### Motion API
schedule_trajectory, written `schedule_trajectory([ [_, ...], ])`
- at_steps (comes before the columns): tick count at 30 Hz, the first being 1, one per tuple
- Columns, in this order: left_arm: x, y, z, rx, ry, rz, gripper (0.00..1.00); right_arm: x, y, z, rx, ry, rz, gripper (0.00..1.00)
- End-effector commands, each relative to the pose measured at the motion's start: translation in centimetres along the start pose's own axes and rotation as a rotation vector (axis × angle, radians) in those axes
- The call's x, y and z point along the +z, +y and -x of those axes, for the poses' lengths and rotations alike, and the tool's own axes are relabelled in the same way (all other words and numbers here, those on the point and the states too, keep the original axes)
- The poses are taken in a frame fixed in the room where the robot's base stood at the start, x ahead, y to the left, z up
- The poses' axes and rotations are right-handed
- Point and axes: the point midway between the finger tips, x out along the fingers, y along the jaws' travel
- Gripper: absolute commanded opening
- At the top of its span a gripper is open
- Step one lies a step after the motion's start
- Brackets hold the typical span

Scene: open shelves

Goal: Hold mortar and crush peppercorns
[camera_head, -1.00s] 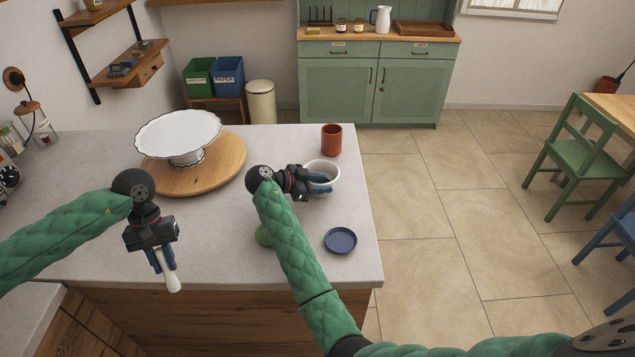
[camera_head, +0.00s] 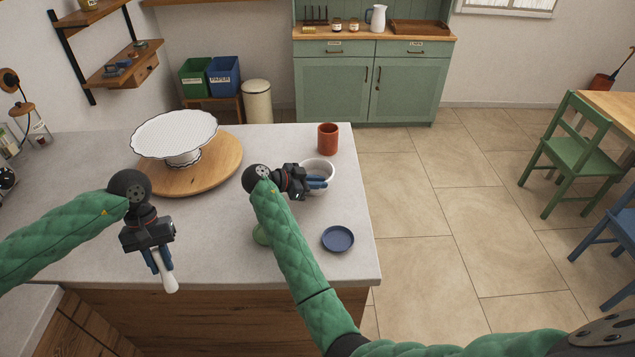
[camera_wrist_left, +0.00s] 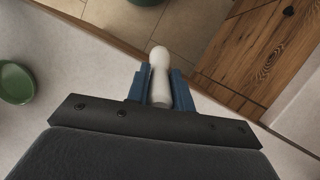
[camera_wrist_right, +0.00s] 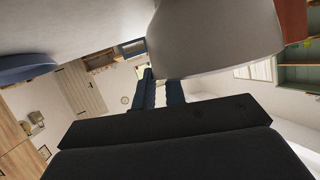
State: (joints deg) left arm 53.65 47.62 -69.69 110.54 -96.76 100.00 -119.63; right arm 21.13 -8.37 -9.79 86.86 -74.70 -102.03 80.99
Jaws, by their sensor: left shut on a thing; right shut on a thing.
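My left gripper (camera_head: 158,259) is shut on a white pestle (camera_head: 169,283), which points down near the counter's front edge. The left wrist view shows the pestle (camera_wrist_left: 160,62) between the blue fingers. My right gripper (camera_head: 317,183) is shut on the white mortar (camera_head: 325,165), at its near side, on the counter's right part. The mortar (camera_wrist_right: 215,35) fills the upper middle of the right wrist view. The gripper hides part of the mortar, and I cannot make out peppercorns inside. The pestle is well apart from the mortar, to its left.
A terracotta cup (camera_head: 327,138) stands behind the mortar. A blue dish (camera_head: 338,239) lies in front of it. A green dish (camera_head: 262,236) is partly hidden by my right arm. A white cake stand (camera_head: 174,135) sits on a round wooden board (camera_head: 222,160). The counter's middle is fairly clear.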

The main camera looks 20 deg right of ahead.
Motion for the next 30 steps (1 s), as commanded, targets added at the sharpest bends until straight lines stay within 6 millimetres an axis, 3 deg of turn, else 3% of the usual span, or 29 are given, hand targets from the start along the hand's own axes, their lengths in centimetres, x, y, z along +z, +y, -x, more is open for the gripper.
schedule_trajectory([
  [29,-0.03,0.00,-0.06,0.000,0.000,0.000,0.00,0.54,0.15,-0.01,0.001,-0.004,0.008,0.00],
  [30,-0.03,0.00,-0.06,0.000,0.000,0.000,0.00,0.54,0.15,-0.01,0.001,-0.004,0.008,0.14],
])
